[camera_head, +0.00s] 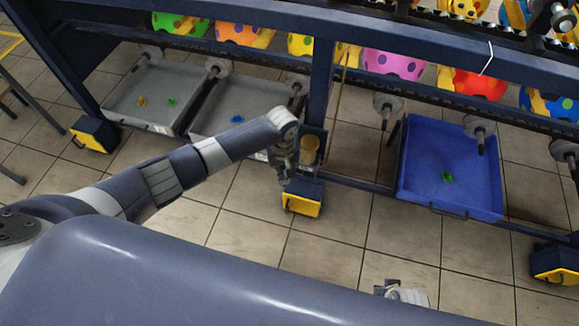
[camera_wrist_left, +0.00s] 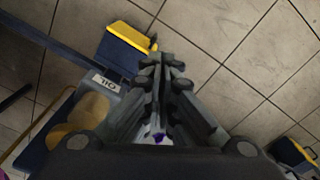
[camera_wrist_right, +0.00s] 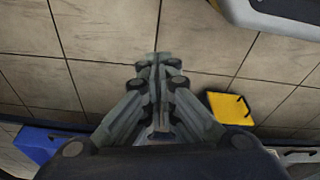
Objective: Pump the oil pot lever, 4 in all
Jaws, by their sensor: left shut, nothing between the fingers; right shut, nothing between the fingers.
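The oil pot (camera_head: 309,150) has a tan cylinder on the frame post. In the left wrist view, its grey body with the OIL label (camera_wrist_left: 103,82) and tan cylinder (camera_wrist_left: 88,112) lie left of my fingers. My left gripper (camera_head: 284,180) is shut and empty, pointing down just left of the pot in the head view. Its closed fingers show in the left wrist view (camera_wrist_left: 163,62). I cannot make out the lever or tell whether the fingers touch it. My right gripper (camera_wrist_right: 158,62) is shut and empty over the floor.
A blue-and-yellow frame foot (camera_head: 303,197) stands below the left gripper. Grey trays (camera_head: 115,108) are at left and a blue tray (camera_head: 418,190) at right. Colourful balls (camera_head: 393,63) line the rack above. Tiled floor in front of the frame is open.

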